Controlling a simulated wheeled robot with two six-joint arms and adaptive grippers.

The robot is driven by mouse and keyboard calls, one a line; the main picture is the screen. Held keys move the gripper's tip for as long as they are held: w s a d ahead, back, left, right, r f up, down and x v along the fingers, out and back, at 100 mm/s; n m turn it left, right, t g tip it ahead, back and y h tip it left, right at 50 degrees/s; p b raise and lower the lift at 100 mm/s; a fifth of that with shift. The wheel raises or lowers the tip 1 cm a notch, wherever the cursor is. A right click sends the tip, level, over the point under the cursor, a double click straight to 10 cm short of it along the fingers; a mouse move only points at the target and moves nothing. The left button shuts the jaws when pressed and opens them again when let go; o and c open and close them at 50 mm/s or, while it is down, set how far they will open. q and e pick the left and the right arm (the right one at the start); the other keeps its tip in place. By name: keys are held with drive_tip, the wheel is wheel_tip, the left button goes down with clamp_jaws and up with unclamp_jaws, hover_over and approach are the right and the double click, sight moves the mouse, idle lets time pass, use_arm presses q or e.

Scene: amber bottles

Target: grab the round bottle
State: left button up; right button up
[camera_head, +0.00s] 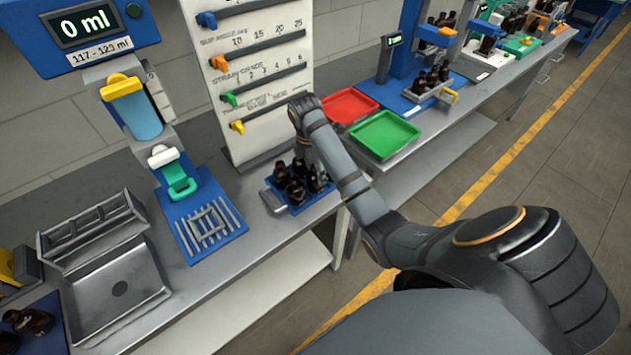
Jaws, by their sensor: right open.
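Several dark amber bottles (296,190) stand close together on a small blue tray (322,196) near the front edge of the bench. They are small and dark here, and I cannot tell which one is round. My right arm reaches in from the lower right, and its wrist bends down over this group. My right gripper (309,168) is open at the bottles, dark against them and partly hidden by my own arm. I cannot see a bottle held in it. More dark bottles (28,320) lie at the lower left corner. My left gripper is not in view.
A blue dispenser with a "0 ml" display (82,27) stands left of a white panel of coloured sliders (250,60). Red (349,105) and green (384,134) trays lie right of my wrist. More stations stand farther back.

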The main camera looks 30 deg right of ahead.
wheel_tip(320, 180, down, 3)
drive_tip(key=shift+d+p, duration=0.15)
drive_tip(key=shift+p, duration=0.2)
drive_tip(key=shift+w+f, duration=0.15)
drive_tip(key=shift+f, duration=0.2)
drive_tip(key=shift+r, duration=0.1)
drive_tip(key=c, duration=0.5)
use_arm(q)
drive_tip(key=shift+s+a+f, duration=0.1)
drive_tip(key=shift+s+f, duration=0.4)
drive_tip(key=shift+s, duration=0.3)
use_arm(e)
drive_tip(key=c, duration=0.4)
drive_tip(key=shift+o, duration=0.2)
